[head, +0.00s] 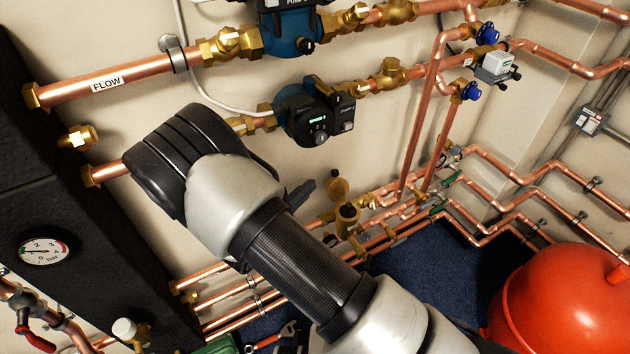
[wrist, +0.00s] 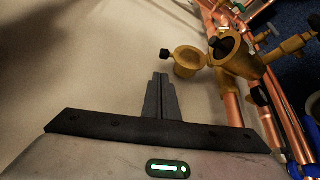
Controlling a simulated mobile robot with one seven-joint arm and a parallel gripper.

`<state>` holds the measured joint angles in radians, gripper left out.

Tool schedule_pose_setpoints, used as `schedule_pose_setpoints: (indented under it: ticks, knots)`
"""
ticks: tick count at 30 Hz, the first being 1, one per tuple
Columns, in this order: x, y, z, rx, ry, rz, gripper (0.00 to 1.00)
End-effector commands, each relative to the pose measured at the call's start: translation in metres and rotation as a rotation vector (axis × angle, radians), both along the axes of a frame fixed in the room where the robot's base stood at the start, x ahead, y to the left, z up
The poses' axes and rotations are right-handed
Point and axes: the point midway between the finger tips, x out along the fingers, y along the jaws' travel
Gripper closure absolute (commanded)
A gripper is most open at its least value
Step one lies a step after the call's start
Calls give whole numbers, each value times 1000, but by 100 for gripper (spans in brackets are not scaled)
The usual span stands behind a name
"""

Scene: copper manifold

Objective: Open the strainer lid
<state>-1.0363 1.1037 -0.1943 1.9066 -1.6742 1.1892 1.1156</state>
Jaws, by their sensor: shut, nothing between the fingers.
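The brass strainer (head: 347,222) stands on the copper pipework by the wall, low in the middle of the head view. In the wrist view, the strainer body (wrist: 245,64) shows a dark open mouth. Its round brass lid (head: 338,188) is swung up and away from the mouth. In the wrist view the lid (wrist: 188,65) shows its hollow inside, with a small black knob at its left. My gripper (wrist: 160,76) is shut and empty, its fingertips just left of and below the lid. In the head view my gripper (head: 308,187) is partly hidden behind my arm.
Copper pipes (wrist: 233,106) run close to the right of my gripper. The pale wall (wrist: 80,60) is bare on the left. A pump (head: 315,110) hangs above the strainer, and a red vessel (head: 565,300) stands at lower right.

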Motion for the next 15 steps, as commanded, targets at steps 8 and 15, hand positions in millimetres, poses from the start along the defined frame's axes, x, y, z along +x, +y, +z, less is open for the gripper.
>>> schedule_pose_setpoints:
  ticks: [8,15]
  knots:
    - [46,-26,-11,0,-2,-6,100]
    - [70,-37,-15,0,-1,-3,100]
